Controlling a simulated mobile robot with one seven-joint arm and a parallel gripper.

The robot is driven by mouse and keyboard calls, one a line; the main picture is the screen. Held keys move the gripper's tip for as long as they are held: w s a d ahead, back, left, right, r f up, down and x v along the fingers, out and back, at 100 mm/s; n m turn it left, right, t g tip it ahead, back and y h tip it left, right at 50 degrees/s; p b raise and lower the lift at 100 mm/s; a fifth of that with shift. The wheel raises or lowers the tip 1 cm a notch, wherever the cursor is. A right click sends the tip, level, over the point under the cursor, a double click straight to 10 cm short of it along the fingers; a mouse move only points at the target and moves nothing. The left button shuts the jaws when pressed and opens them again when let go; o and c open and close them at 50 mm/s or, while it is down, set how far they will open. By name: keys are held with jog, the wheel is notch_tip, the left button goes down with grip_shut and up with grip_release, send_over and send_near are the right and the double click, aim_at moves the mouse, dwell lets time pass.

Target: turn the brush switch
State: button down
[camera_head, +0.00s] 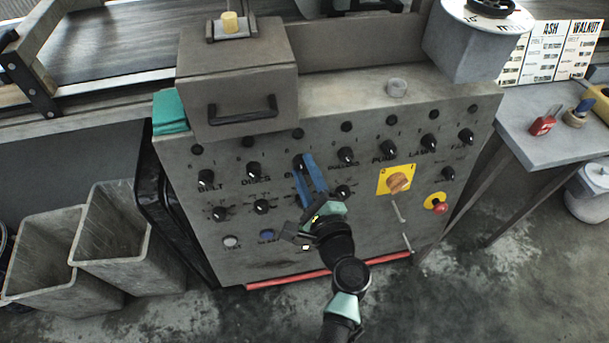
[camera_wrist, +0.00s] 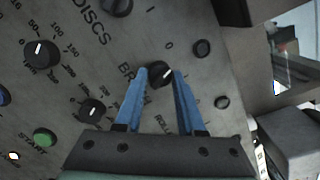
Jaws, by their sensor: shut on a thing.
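The brush switch (camera_wrist: 157,73) is a round black knob with a white pointer line, on the grey control panel (camera_head: 290,232). In the wrist view a partly covered label starting "BR" lies beside it, and the pointer slants to the upper right. My gripper (camera_wrist: 161,78) has its two blue fingers on either side of the knob, shut on it. In the head view my gripper (camera_head: 305,165) reaches up to the upper knob row, and its fingers partly hide the brush switch (camera_head: 298,162) and its label.
Close neighbours are the discs knob (camera_head: 254,170) to the left and another knob (camera_head: 347,155) to the right. A lower row includes a dial (camera_head: 261,207). A yellow plate with an orange rotary switch (camera_head: 398,182) and a red stop button (camera_head: 438,207) sit further right.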

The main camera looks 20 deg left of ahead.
jog(key=shift+n+b, duration=0.5)
jog(key=shift+n, duration=0.8)
jog(key=shift+g, duration=0.3)
jog(key=c, duration=0.5)
grip_release()
jog(key=v, duration=1.3)
jog(key=shift+w+p, duration=0.1)
jog(key=shift+p, duration=0.3)
